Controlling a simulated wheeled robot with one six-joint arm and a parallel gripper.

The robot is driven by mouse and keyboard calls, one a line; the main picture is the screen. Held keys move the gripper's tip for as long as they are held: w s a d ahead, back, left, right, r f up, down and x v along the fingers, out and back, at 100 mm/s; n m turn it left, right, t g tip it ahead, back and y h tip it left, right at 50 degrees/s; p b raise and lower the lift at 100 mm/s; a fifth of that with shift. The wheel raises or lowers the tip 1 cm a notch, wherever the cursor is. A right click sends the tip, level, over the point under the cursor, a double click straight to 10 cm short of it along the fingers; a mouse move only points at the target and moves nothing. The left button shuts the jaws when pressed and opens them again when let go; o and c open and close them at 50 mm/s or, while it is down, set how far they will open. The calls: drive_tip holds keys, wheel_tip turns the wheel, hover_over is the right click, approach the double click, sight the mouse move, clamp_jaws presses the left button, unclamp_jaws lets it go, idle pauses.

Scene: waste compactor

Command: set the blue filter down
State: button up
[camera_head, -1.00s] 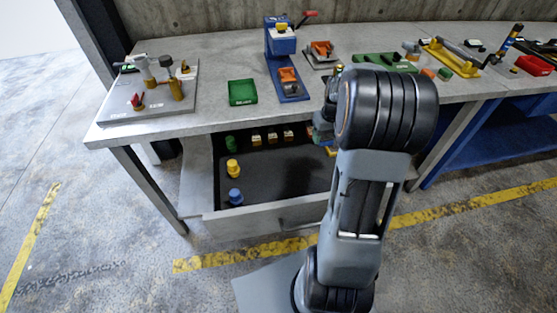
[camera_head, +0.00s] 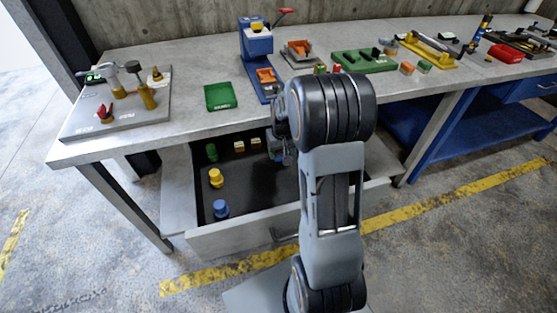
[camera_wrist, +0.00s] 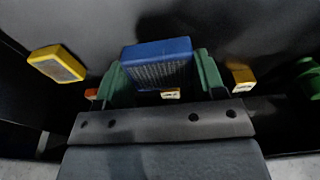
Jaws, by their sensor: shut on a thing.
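The blue filter (camera_wrist: 158,62) is a blue-framed block with a grey mesh face. In the wrist view it sits between the green fingers of my gripper (camera_wrist: 160,80), which are shut on it. The surface behind it is dark, and I cannot tell whether the filter touches it.
The drawer holds green (camera_head: 211,152), yellow (camera_head: 216,177) and blue (camera_head: 221,208) knobbed pieces and small yellow blocks (camera_head: 239,146). A yellow filter (camera_wrist: 57,64) lies left in the wrist view. The drawer's front middle looks clear. The workbench (camera_head: 180,62) overhangs its back.

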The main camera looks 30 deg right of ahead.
sight(279, 165)
drive_tip(key=shift+w+a+f, duration=0.1)
drive_tip(key=shift+a+f, duration=0.05)
drive_tip(key=shift+f, duration=0.1)
drive_tip(key=shift+w+a+f+b, duration=0.1)
drive_tip(key=shift+a+f+b, duration=0.1)
drive_tip(key=shift+f, duration=0.75)
drive_tip(key=shift+w+a+f+b, duration=0.1)
drive_tip(key=shift+f+b, duration=0.05)
drive_tip(key=shift+f, duration=0.75)
drive_tip(key=shift+f, duration=0.1)
drive_tip(key=shift+f, duration=0.15)
drive_tip(key=o, duration=0.9)
drive_tip(key=shift+o, duration=0.2)
